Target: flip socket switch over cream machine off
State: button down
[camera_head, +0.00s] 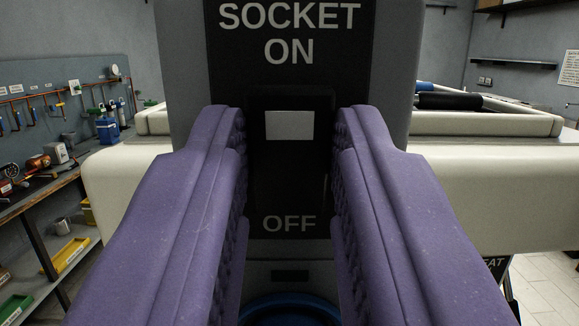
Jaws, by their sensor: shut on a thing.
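The socket switch (290,185) is a black part with a pale square near its top. It sits in the middle of the dark panel (290,75) on a grey housing, between the words SOCKET ON above and OFF below. My gripper (288,130) has two thick purple fingers, one on each side of the switch, and is shut on it. The fingers hide the sides of the switch, so I cannot tell its exact tilt. A cream machine body (490,190) shows behind the housing, to the right and left.
A workbench shelf (50,215) with small tools and coloured bins stands at the left, below a tool wall (60,100). A blue round rim (290,308) shows low between my fingers. Tiled floor (550,285) is clear at the lower right.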

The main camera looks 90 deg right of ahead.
jog(key=c, duration=0.9)
grip_release()
jog(key=b+v, duration=0.2)
jog(key=v, duration=0.6)
jog(key=shift+r, duration=0.1)
